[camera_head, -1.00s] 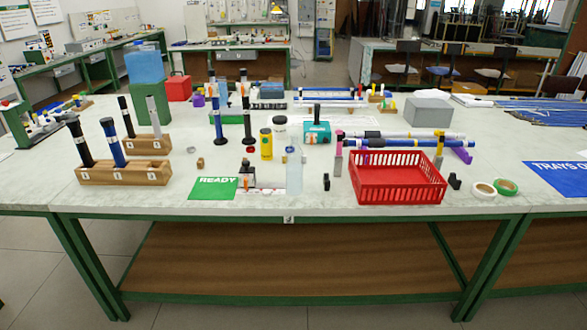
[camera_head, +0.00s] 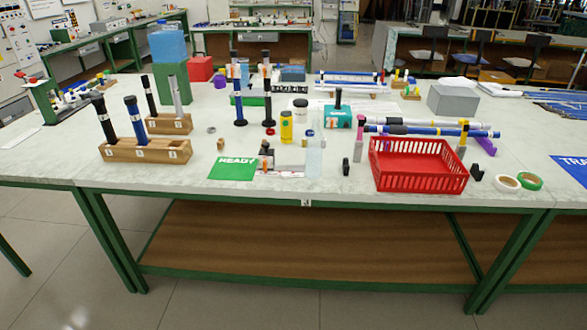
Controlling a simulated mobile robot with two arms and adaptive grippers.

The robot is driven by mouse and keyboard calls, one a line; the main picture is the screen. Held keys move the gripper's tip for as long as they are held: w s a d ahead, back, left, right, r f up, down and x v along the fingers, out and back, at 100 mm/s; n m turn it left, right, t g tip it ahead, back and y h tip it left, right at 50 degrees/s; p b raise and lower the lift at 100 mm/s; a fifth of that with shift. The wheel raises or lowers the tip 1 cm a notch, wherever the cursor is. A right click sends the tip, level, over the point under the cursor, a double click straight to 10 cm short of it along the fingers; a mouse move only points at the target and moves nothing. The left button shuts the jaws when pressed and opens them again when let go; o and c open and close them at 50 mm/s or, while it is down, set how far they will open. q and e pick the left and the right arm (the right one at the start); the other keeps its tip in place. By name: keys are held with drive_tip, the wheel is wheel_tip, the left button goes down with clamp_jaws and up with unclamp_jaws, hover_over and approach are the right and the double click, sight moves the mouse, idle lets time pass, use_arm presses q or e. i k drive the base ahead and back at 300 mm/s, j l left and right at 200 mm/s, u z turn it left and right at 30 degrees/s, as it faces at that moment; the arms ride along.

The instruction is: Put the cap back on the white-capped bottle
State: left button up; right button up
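A clear, pale bottle (camera_head: 314,157) stands upright near the front middle of the bench; its top is too faint to tell whether a cap is on it. No loose white cap can be made out. Neither of my grippers is in view.
A red basket (camera_head: 418,178) stands at the front right, beside tape rolls (camera_head: 507,183). Wooden blocks (camera_head: 145,150) with upright rods stand at the left. A green READY card (camera_head: 233,168) lies near the front edge.

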sight(314, 141)
drive_tip(key=i+l, duration=0.1)
drive_tip(key=i, duration=0.5)
drive_tip(key=i+l, duration=0.1)
drive_tip(key=i, duration=0.45)
drive_tip(key=i+l, duration=0.1)
drive_tip(key=i, duration=0.5)
drive_tip(key=j+u, duration=0.05)
